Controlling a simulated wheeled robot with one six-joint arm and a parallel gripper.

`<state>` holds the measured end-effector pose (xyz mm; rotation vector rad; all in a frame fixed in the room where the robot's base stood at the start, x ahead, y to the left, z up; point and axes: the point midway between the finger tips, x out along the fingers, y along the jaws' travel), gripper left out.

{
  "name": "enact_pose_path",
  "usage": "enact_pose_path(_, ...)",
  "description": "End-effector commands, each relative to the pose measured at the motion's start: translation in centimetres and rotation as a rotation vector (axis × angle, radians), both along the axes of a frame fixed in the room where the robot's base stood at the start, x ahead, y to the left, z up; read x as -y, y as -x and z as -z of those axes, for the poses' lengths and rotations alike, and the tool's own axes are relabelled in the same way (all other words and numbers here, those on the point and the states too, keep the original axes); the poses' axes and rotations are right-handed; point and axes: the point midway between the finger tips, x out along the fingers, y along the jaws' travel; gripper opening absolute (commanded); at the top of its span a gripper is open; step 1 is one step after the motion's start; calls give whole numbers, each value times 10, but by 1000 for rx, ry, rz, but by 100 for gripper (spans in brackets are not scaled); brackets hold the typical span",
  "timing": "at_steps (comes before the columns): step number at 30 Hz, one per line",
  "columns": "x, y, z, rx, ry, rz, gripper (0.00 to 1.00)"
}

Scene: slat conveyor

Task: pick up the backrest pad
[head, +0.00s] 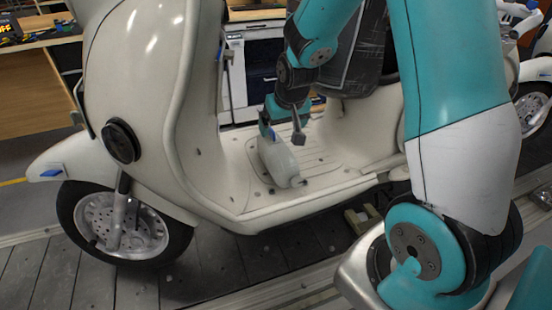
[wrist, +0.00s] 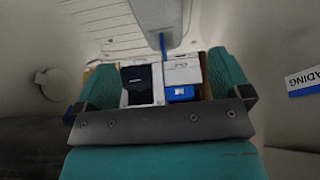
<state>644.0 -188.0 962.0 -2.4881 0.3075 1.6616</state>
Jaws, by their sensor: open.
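A pale grey, rounded pad, which looks like the backrest pad (head: 281,164), lies on the footboard of the cream scooter in the head view. In the wrist view a pale grey part of it (wrist: 158,15) shows at the top edge, with a thin blue strip hanging below. My gripper (head: 283,132) is just above the pad's upper end; whether it touches cannot be told. In the wrist view my gripper (wrist: 165,75) has its two teal fingers wide apart, with the pad beyond them.
The cream scooter (head: 155,70) surrounds the footboard, with its front shield on the left and seat base on the right. In the wrist view a dark box (wrist: 142,83) and a white box (wrist: 181,69) show between the fingers. The slat conveyor (head: 215,270) runs below.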

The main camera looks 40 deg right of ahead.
Motion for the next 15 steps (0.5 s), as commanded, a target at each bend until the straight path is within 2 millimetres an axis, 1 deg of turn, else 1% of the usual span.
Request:
enact_pose_path(1,1,-4,13,-7,-2,0,96)
enact_pose_path(6,4,-17,46,-5,-2,-1,96)
enact_pose_path(9,5,-23,59,-4,-2,-2,96)
enact_pose_path(15,6,-27,71,-2,-2,-2,96)
